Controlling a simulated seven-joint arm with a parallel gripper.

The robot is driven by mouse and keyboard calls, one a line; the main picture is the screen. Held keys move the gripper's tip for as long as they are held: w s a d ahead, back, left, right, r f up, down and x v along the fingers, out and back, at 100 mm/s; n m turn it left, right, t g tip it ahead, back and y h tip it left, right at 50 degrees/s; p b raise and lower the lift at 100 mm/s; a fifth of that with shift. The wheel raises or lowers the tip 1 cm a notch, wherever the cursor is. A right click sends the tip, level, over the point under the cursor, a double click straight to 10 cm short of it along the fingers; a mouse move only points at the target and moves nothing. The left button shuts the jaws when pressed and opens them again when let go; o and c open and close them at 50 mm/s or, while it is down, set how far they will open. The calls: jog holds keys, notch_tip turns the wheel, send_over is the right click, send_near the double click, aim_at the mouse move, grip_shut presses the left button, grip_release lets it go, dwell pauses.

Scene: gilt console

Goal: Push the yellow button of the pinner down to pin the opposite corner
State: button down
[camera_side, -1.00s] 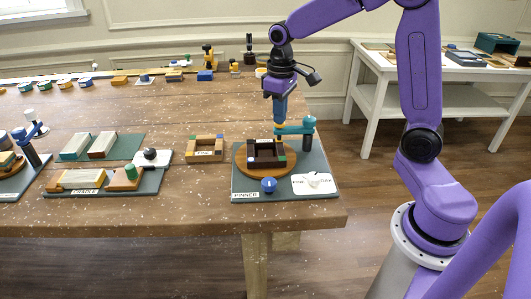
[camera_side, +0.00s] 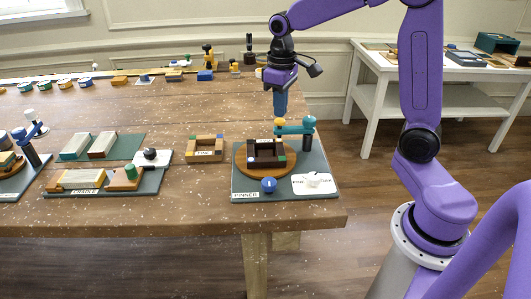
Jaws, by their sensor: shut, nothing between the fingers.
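The pinner (camera_side: 246,194) is a dark green-grey base near the table's right end. On it a dark square frame (camera_side: 267,158) with coloured corners sits on a round wooden disc (camera_side: 243,170). A teal arm (camera_side: 296,129) on a post reaches over the frame's far side. The yellow button (camera_side: 279,121) shows at the arm's left end. My gripper (camera_side: 280,114) is shut and empty, pointing down just above the button. I cannot tell whether its tips touch the button. A blue knob (camera_side: 268,185) and a white plate (camera_side: 314,184) with a pale lever are at the pinner's front.
A light wooden frame (camera_side: 205,150) stands just left of the pinner. Further left are the cradle fixture (camera_side: 104,190) and a green board with two blocks (camera_side: 101,147). Small items line the table's back edge. A white side table (camera_side: 455,95) stands behind at right.

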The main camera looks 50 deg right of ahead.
jog(key=shift+r, duration=2.35)
jog(key=s+a+f+n, duration=0.3)
jog(key=s+a+n, duration=0.2)
jog(key=s+a, duration=0.5)
jog(key=s+d+f+n, duration=0.1)
jog(key=s+f+n, duration=0.1)
jog(key=s, duration=0.6)
jog(key=s+d+f+n, duration=0.1)
jog(key=s+f+n, duration=0.1)
jog(key=s, duration=0.6)
jog(key=shift+s+f+n, duration=0.15)
jog(key=shift+f+n, duration=0.15)
jog(key=shift+d, duration=0.1)
